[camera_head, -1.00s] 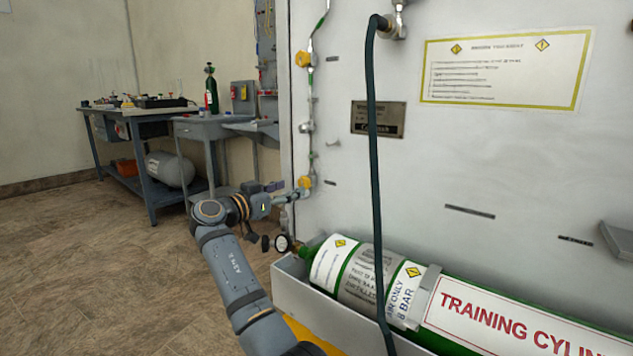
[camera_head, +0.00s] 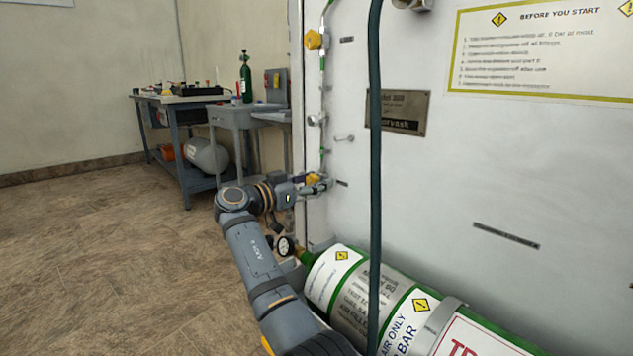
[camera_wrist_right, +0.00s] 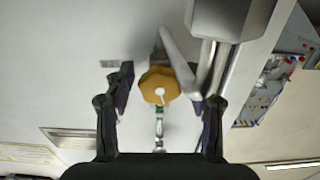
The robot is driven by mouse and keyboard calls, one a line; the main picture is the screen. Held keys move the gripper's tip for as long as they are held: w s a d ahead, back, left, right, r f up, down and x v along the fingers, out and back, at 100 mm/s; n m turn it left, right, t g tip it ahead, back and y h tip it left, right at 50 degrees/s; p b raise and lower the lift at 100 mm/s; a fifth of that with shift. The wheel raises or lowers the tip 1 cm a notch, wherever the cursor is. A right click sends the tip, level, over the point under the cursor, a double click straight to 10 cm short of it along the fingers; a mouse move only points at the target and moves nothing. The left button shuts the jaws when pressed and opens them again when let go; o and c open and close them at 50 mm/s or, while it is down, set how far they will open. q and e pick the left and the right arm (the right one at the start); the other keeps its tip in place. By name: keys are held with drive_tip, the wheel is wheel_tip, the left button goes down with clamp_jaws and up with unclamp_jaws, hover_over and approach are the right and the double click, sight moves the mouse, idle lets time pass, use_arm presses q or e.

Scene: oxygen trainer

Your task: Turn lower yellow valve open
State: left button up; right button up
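The lower yellow valve (camera_head: 313,179) is on the thin pipe along the left edge of the white panel. In the right wrist view it is a yellow, lobed knob (camera_wrist_right: 159,86) with a pale centre. My right gripper (camera_head: 322,185) is at this valve and partly covers it in the head view. In the right wrist view my right gripper (camera_wrist_right: 161,80) is open, with one dark finger on each side of the knob. Gaps show between knob and fingers, the right one smaller. My left gripper is not in view.
An upper yellow valve (camera_head: 314,40) is higher on the pipe. A dark hose (camera_head: 375,170) hangs in front of the panel. A green and white training cylinder (camera_head: 345,290) lies below, with a gauge (camera_head: 285,246) near its end. A workbench (camera_head: 180,100) stands at the back left.

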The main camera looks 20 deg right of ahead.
drive_tip(key=c, duration=0.9)
drive_tip(key=n+p, duration=0.1)
drive_tip(key=p, duration=0.1)
drive_tip(key=n+p, duration=0.1)
drive_tip(key=p, duration=0.1)
drive_tip(key=shift+r, duration=0.25)
drive_tip(key=shift+c, duration=0.2)
drive_tip(key=shift+f+n, duration=0.15)
drive_tip(key=shift+n, duration=0.25)
drive_tip(key=shift+f, duration=0.15)
drive_tip(key=o, duration=1.2)
wheel_tip(320, 180, up, 10)
